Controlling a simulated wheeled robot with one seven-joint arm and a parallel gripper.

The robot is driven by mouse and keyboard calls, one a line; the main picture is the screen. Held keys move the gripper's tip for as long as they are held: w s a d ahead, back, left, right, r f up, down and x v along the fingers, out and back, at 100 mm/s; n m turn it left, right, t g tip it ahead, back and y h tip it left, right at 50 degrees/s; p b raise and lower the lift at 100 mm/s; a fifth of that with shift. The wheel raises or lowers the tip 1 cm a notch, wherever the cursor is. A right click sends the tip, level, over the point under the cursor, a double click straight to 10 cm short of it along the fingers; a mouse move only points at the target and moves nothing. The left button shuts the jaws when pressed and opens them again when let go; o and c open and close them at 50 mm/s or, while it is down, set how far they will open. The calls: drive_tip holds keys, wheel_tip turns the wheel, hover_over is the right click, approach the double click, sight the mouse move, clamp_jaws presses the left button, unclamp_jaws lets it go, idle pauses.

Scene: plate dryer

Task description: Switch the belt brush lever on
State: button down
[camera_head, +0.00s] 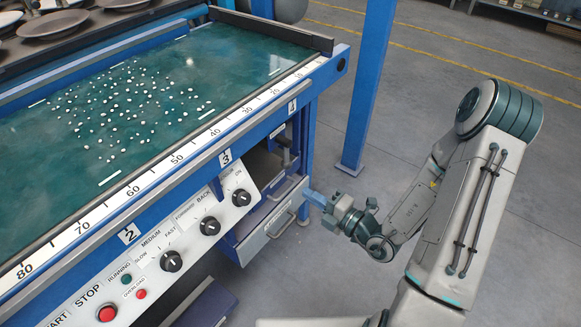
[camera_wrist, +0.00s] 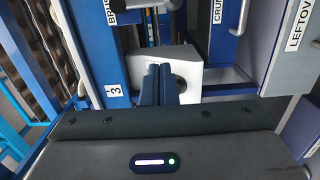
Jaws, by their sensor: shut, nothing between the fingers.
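My gripper (camera_head: 312,197) is shut and empty, just right of the machine's front drawers in the head view. In the wrist view its two blue fingers (camera_wrist: 159,85) are together in front of a white panel end (camera_wrist: 192,68). A label that reads "BRU" (camera_wrist: 111,14), partly cut off, is at the top left of the wrist view. A thin grey metal part, possibly the belt brush lever (camera_wrist: 151,27), stands beside it. In the head view a small dark handle-like part (camera_head: 287,152) sits under the belt edge, up and left of my gripper. Its on or off position cannot be told.
The control panel (camera_head: 190,232) has several black knobs and a red button. Drawers with grey handles (camera_head: 280,224) are left of my gripper. A blue post (camera_head: 368,90) stands behind it. The wrist view shows "CRU" and "LEFTOV" labels (camera_wrist: 299,25).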

sight(290, 167)
drive_tip(key=w+a+b, duration=0.5)
drive_tip(key=w+b, duration=0.5)
drive_tip(key=shift+a, duration=0.35)
drive_tip(key=shift+d, duration=0.1)
idle(0.4)
